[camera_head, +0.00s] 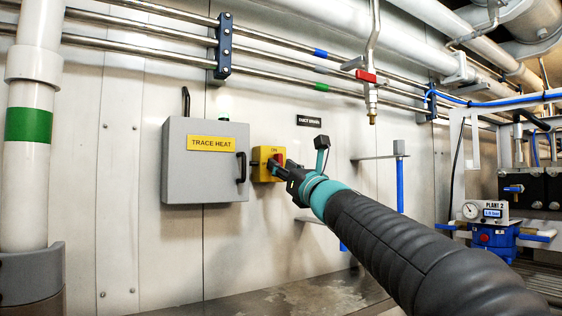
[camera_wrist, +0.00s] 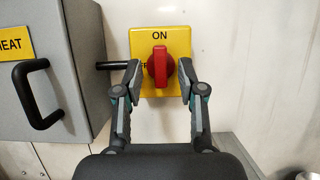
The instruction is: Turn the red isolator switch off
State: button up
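The red isolator switch (camera_wrist: 160,66) is a red knob on a yellow plate (camera_wrist: 176,40) marked ON at the top. Its handle stands upright, in line with the ON mark. In the head view the yellow switch box (camera_head: 261,161) is on the wall right of the grey cabinet, and the red knob (camera_head: 279,158) shows partly behind my gripper (camera_head: 278,170). In the wrist view my gripper (camera_wrist: 159,80) is open, with one finger on each side of the knob. A gap seems to show between the knob and each finger; contact is not clear. The lower plate is partly hidden.
A grey TRACE HEAT cabinet (camera_head: 204,180) with a black handle (camera_head: 241,168) stands close left of the switch. A red-handled valve (camera_head: 367,76) hangs from pipes at upper right. A blue pump unit with a gauge (camera_head: 471,210) stands at right. Bare wall lies below the switch.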

jog(key=shift+w+a+r, duration=0.2)
jog(key=shift+w+a, duration=0.1)
jog(key=shift+w, duration=0.05)
grip_shut()
